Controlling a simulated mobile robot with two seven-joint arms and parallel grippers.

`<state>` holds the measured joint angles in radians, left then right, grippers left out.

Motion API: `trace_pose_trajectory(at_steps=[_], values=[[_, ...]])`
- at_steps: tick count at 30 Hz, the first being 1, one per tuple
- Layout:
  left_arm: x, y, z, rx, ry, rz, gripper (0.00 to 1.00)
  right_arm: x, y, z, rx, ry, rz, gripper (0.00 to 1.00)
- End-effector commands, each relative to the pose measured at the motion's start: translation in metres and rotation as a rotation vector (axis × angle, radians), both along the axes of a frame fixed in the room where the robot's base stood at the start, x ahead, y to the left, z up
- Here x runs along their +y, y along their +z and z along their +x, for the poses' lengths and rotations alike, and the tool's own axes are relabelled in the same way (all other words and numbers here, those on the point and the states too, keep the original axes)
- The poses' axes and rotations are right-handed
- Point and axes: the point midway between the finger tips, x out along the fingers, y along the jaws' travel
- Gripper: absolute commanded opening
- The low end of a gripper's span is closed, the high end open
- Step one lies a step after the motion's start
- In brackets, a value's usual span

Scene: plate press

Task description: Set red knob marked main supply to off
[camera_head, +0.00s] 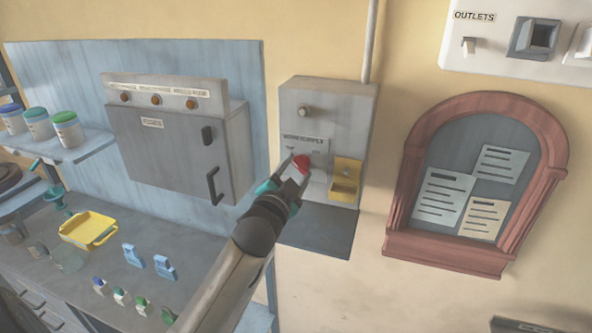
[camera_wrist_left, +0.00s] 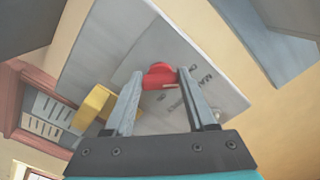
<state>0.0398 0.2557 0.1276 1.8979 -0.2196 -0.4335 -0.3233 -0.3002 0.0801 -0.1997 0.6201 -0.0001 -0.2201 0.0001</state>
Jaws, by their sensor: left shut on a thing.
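The red knob (camera_head: 301,162) sits on a pale label plate on the front of a grey wall box (camera_head: 329,100). Small lettering shows above the knob, too blurred to read fully. My left gripper (camera_head: 296,169) reaches up to the box from below and is shut on the knob. In the left wrist view the red knob (camera_wrist_left: 160,76) lies between the two fingertips of the left gripper (camera_wrist_left: 158,84), with marks on the plate beside it. The knob's exact setting cannot be told. My right gripper is not in view.
A yellow holder (camera_head: 345,180) is fixed on the box, right of the knob. A grey cabinet (camera_head: 170,145) with a handle hangs to the left. A notice board (camera_head: 478,170) is at the right. A yellow tray (camera_head: 88,230) and small items stand on the bench below left.

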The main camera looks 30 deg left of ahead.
Motion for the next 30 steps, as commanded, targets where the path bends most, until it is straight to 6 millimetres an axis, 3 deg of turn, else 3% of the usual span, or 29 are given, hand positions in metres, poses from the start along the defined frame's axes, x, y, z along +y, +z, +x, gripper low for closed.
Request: trace_pose_trajectory(at_steps=[5, 6, 13, 23, 30], values=[[0.000, 0.000, 0.000, -0.001, -0.001, -0.007, 0.01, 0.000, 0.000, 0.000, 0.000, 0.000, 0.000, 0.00], [0.000, 0.000, 0.000, -0.001, -0.001, -0.007, 0.61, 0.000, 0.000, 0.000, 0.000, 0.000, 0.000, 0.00], [0.000, 0.000, 0.000, 0.000, -0.001, -0.004, 0.86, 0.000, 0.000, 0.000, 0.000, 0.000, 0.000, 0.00], [-0.001, 0.000, -0.003, 0.000, -0.001, -0.002, 0.86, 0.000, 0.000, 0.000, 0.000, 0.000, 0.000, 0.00], [-0.008, -0.001, -0.030, 0.001, -0.001, -0.003, 0.86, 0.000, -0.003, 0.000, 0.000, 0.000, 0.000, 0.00]])
